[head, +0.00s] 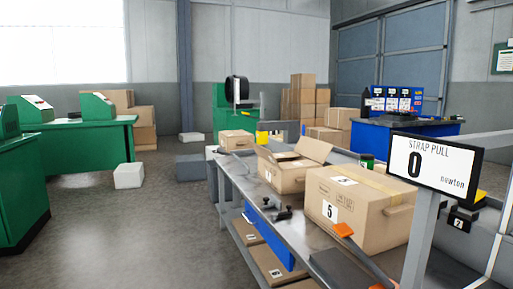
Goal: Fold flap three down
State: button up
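An open cardboard box (288,183) stands on the grey bench in the head view. One flap (315,149) stands up at its far right side. Another flap (266,156) tilts up at its left side. Lighter cardboard shows between them at the top. A small white label (268,176) is on its front; I cannot read it clearly. I cannot tell which flap is number three. My gripper is not in view.
A larger closed box (375,215) marked 5 stands right of the open box. A smaller box (236,139) is beyond it. A black clamp-like tool (283,214) lies on the bench (236,174) in front. The STRAP PULL display (430,165) reads 0. Open floor lies left.

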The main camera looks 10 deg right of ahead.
aim_at(264, 153)
jog(key=i+j, duration=0.25)
jog(key=i, duration=0.25)
jog(key=i+j, duration=0.2)
jog(key=i, duration=0.35)
jog(key=i+j+z, duration=0.1)
jog(key=i+j, duration=0.15)
jog(key=i, duration=0.25)
jog(key=i+j, duration=0.25)
jog(key=i, duration=0.25)
jog(key=i+j, duration=0.25)
jog(key=i, duration=0.25)
jog(key=z, duration=0.05)
